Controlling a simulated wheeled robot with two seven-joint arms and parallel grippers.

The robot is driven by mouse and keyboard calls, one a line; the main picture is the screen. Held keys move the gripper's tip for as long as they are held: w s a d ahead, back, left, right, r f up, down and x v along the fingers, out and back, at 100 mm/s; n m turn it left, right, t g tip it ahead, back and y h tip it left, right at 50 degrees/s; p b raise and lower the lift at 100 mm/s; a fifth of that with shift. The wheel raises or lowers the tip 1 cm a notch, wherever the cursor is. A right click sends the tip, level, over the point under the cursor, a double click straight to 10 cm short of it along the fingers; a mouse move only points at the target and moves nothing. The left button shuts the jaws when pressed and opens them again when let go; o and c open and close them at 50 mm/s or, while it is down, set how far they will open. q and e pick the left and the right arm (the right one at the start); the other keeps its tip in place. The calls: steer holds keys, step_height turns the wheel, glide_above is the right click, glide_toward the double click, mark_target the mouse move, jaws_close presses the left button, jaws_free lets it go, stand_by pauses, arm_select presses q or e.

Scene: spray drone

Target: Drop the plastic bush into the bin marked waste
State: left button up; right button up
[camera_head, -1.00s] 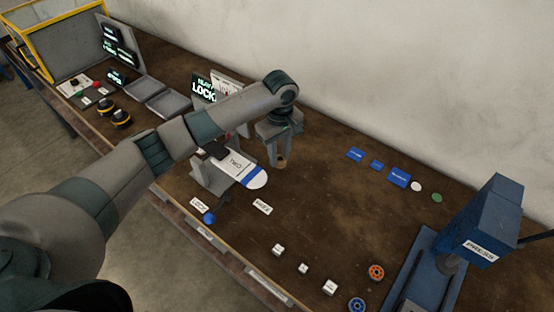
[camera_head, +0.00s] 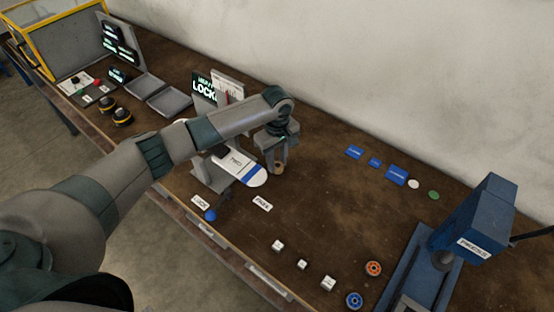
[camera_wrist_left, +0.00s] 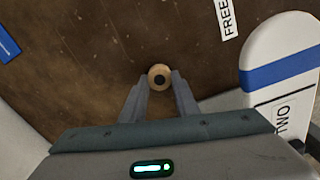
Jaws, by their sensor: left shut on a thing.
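No bin with a readable waste mark shows. My right gripper is not in view.
A white board with a blue band (camera_head: 240,165) on a grey stand is just left of the gripper. Grey trays (camera_head: 168,101) lie farther back left. A blue press (camera_head: 480,225) stands at right. Small white blocks (camera_head: 302,264) lie in front. The middle table is mostly clear.

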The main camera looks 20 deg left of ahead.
mark_target(277, 164)
arm_select(q)
steer(key=shift+f, duration=0.1)
steer(key=o, duration=1)
steer(key=shift+r, duration=0.5)
step_height(277, 164, up, 11)
steer(key=b, duration=0.3)
steer(key=shift+r+b, duration=0.15)
steer(key=shift+b, duration=0.25)
